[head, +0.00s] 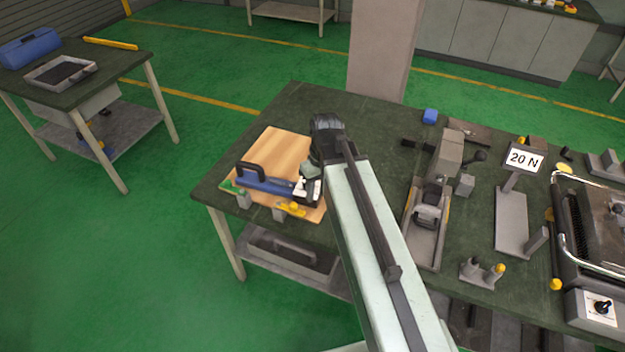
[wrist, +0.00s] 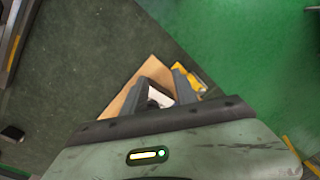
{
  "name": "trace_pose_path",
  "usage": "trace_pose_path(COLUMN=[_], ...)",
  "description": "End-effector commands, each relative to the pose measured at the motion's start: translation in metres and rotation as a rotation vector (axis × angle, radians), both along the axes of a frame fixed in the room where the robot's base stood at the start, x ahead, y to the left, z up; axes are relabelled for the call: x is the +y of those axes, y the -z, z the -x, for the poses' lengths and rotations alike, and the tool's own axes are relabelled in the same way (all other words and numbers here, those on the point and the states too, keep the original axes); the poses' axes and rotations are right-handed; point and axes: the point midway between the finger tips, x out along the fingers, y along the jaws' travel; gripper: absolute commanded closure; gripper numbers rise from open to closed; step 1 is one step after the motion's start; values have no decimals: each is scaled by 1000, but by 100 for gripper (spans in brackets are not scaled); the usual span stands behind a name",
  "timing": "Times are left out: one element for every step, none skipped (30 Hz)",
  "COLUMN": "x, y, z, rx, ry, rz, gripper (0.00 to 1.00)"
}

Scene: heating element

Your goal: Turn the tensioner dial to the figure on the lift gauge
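A blue hand tool (head: 266,182) with a black loop handle lies on a wooden board (head: 277,148) at the left of the green bench; I take it for the tensioner. At its right end is a white plate (head: 308,194) with dark parts, partly hidden by my arm. My gripper (head: 312,180) is over that end. In the wrist view my gripper's fingers (wrist: 166,72) stand apart, with the white plate (wrist: 160,95) and a small dark part between or below them. I cannot tell whether they touch it or where the dial points. A gauge sign (head: 524,159) reads "20 N".
A grey clamp-like fixture (head: 430,215) stands right of my arm. A heater unit with a knob (head: 602,306) is at the far right. The bench's back left corner is clear.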

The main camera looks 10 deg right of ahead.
Motion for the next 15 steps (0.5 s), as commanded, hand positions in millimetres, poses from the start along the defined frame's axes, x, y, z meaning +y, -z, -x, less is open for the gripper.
trace_pose_path(x=[-6,-8,-12,-15,-18,-21,-24,-27,-30,-33,-35,-36,-37,-38,-39], y=[5,6,7,8,8,8,8,8,7,6,6,5,5,4,4], z=[-24,-34,-47,-57,-65,-76,-84,-91,-98,-103,-107,-111,-113,-114,-115], rx=[-13,-25,-48,-67,-89,-121,-147,-172,-203,-226,-245,-268,-279,-290,-300], ry=[-136,-235,-368,-465,-559,-677,-759,-834,-926,-982,-1032,-1086,-1118,-1143,-1165], rz=[-40,-67,-103,-128,-151,-179,-198,-214,-231,-242,-250,-259,-263,-267,-270], gripper=[65,65,65,65,65,65,65,65,65,65,65,65,65,65,65])
